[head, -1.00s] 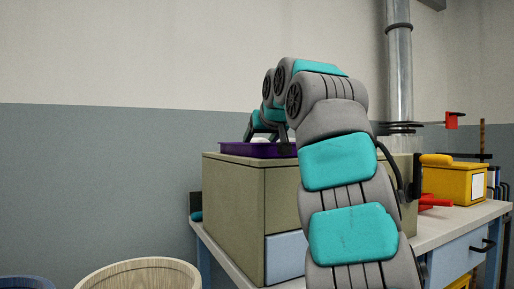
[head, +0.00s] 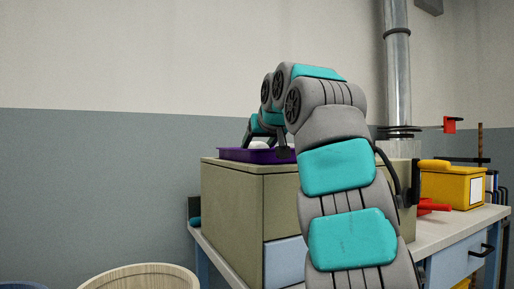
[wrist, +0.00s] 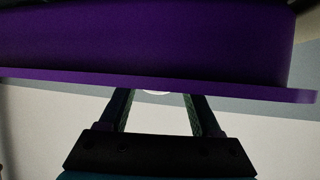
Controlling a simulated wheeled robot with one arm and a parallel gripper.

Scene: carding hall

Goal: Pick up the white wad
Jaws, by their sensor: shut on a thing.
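The white wad (head: 260,145) shows as a small pale bump above the rim of a shallow purple tray (head: 232,155). The tray sits on top of an olive drawer cabinet. My gripper (head: 264,147) reaches down at the tray, with the wad between its fingers. In the wrist view, the purple tray (wrist: 150,40) fills the top and its rim hides the fingertips. A sliver of the wad (wrist: 157,92) shows between the two fingers. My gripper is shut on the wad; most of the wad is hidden.
The olive cabinet (head: 232,210) stands on a workbench (head: 440,232). To the right are a yellow bin (head: 448,187), a red-handled tool (head: 432,206) and a metal pipe (head: 397,80). A wooden tub (head: 140,280) stands at the lower left. The wall behind is bare.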

